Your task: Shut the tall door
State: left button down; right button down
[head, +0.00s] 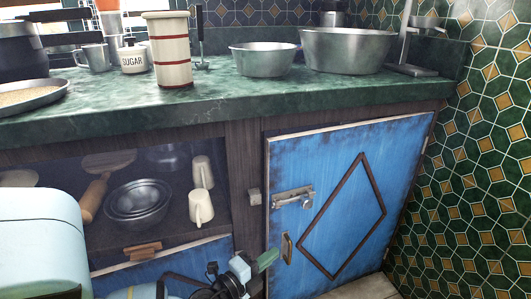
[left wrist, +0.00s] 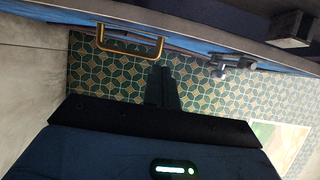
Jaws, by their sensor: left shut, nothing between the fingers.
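The tall door (head: 318,175) is the blue panel with a brown diamond moulding, at the right of the cabinet in the head view. It appears a little ajar, its top edge showing. It carries a metal latch (head: 292,197) and a brass handle (head: 287,247); the handle (left wrist: 130,42) and latch (left wrist: 228,65) also show in the left wrist view. My left gripper (head: 266,261) is low, by the door's latch-side edge; contact cannot be told. It is shut and empty; its dark fingers (left wrist: 164,86) point toward the door. My right gripper is out of view.
The green counter (head: 220,108) above holds metal bowls (head: 345,50), a striped canister (head: 170,50) and a sugar jar (head: 133,60). An open shelf (head: 170,232) at left holds bowls and cups. A tiled wall (head: 465,200) stands close at right.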

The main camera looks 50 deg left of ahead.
pick_arm(q)
jog(key=s+a, duration=0.5)
jog(key=s, duration=0.3)
jog(key=shift+s+a, duration=0.15)
jog(key=shift+a, duration=0.05)
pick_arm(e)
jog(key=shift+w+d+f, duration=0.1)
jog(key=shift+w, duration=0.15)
